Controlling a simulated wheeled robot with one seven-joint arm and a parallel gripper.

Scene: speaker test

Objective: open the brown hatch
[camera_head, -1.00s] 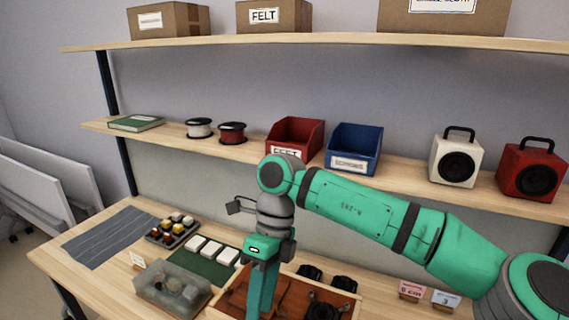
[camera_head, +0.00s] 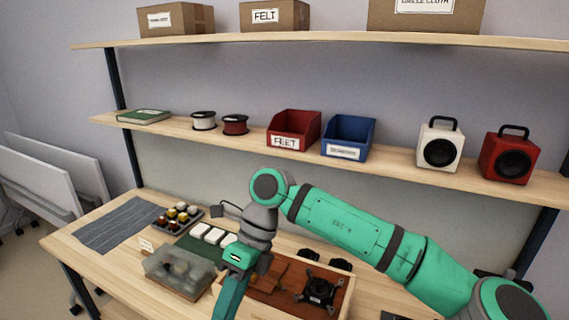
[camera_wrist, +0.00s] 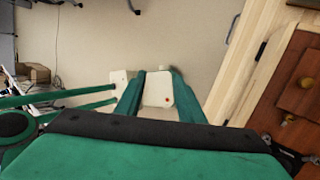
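A brown wooden box (camera_head: 345,300) stands at the front of the workbench. A reddish-brown panel (camera_head: 268,279), which looks like the hatch, lies in its left part, partly hidden by my gripper. In the wrist view a brown panel (camera_wrist: 300,112) with a small brass knob (camera_wrist: 287,121) shows at the right edge, cut off by the frame. I cannot tell whether the hatch is closed.
A clear lidded box (camera_head: 180,268) stands close left of my gripper. Black speaker parts (camera_head: 318,291) sit in the box's right part. A shelf above holds a red bin (camera_head: 293,130), a blue bin (camera_head: 347,135) and two speakers (camera_head: 440,145). The wrist view shows floor below the fingers.

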